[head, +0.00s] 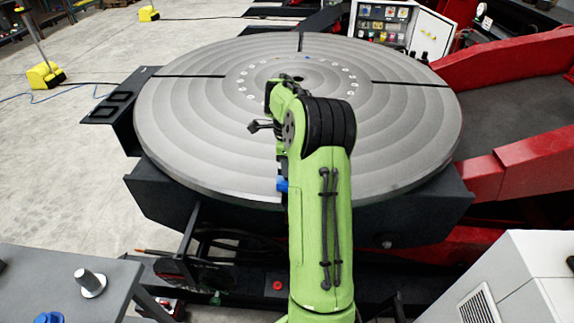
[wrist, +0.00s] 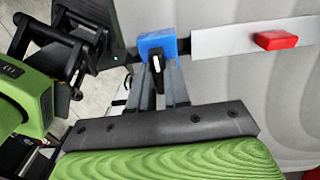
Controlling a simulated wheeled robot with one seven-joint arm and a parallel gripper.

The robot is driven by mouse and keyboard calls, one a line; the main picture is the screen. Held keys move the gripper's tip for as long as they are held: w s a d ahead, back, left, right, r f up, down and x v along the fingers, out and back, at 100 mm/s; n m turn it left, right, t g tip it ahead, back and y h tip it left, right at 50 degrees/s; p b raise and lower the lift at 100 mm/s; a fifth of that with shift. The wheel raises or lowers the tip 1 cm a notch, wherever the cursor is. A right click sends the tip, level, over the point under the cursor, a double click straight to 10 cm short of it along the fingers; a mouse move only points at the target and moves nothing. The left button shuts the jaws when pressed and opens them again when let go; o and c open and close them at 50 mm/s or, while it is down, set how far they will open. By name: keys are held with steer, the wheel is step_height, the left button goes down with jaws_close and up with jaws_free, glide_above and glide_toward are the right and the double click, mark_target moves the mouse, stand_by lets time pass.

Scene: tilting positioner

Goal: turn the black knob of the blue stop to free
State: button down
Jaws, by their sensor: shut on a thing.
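The blue stop (wrist: 157,44) sits in the upper middle of the wrist view, at the edge of a grey surface. Its black knob (wrist: 157,64) carries a white mark that runs roughly up and down in the picture. My gripper (wrist: 162,76) reaches up from below, with its two fingers at the knob's sides, shut on it. The fingertips partly hide the knob. In the head view a bit of the blue stop (head: 282,185) shows at the near rim of the large round table (head: 400,140), left of my green arm. The arm hides the gripper and knob there.
A red block (wrist: 276,40) sits on a white strip (wrist: 222,38) right of the stop. Red machine arms (head: 510,70) and an open control cabinet (head: 400,25) stand beyond the round table. A grey bench (head: 50,265) is at the lower left. Floor at left is largely clear.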

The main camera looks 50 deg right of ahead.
steer(key=shift+n, duration=0.4)
steer(key=n+p, duration=0.2)
steer(key=n, duration=0.3)
steer(key=shift+r+n, duration=0.15)
steer(key=shift+n, duration=0.15)
steer(key=n+p, duration=0.2)
steer(key=n, duration=0.3)
steer(key=shift+n, duration=0.4)
stand_by(0.6)
steer(key=c, duration=1.1)
jaws_free()
step_height(320, 180, up, 16)
steer(key=p, duration=0.3)
steer(key=shift+f, duration=0.2)
